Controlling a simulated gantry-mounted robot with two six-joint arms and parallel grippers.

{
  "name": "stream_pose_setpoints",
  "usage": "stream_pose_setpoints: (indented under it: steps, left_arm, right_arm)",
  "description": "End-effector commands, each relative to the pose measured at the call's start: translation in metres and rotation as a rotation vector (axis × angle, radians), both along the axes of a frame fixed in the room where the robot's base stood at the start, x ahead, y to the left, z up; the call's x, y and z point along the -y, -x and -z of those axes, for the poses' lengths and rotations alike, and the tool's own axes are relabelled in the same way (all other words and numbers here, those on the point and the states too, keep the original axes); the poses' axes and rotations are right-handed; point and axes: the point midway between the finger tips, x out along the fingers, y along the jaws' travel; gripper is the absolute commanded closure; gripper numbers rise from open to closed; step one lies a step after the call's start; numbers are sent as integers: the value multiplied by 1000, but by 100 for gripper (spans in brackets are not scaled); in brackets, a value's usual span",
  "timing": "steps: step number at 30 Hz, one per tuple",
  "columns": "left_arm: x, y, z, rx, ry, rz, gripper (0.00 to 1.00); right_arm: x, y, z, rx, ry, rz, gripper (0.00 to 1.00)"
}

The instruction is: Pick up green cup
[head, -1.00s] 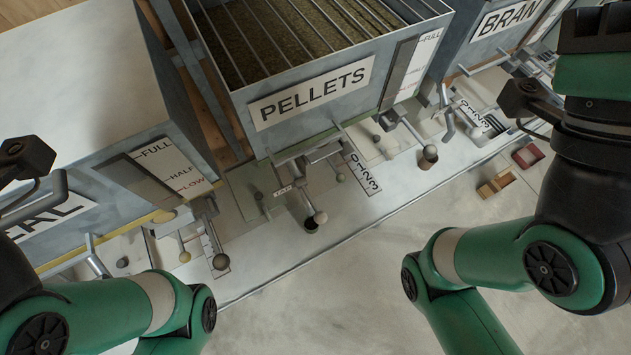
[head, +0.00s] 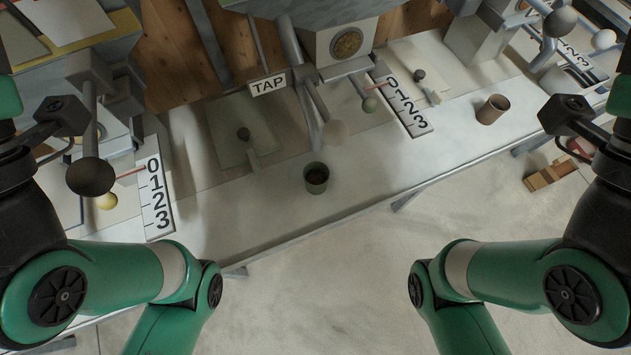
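The green cup (head: 316,178) is a small, dark grey-green cup standing upright near the front edge of the pale bench, below the middle dispenser. Its mouth shows, with a dark inside. A blurred pale round knob is just above it and to the right. No gripper is near the cup. Green and black links of both my arms show at the left and right sides, but I cannot make out the fingers of either gripper.
A brownish cup (head: 493,109) stands farther right on the bench. A TAP sign (head: 268,85), a 0-to-3 scale (head: 402,105) and levers with ball knobs surround the middle dispenser. A dark ball knob (head: 90,176) hangs at left. A wooden box (head: 550,174) is beyond the bench edge.

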Motion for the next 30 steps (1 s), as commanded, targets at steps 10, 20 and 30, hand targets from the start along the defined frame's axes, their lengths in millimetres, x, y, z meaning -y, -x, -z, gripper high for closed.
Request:
stream_pose_setpoints:
  steps: [10,20,30]
  left_arm:
    - [0,0,-1,0,0,0,50]
    - [0,0,-1,-1,0,0,50]
    - [0,0,0,-1,0,0,50]
  right_arm:
    - [0,0,-1,0,0,0,100]
    - [0,0,-1,-1,0,0,64]
    - [0,0,-1,-1,0,0,3]
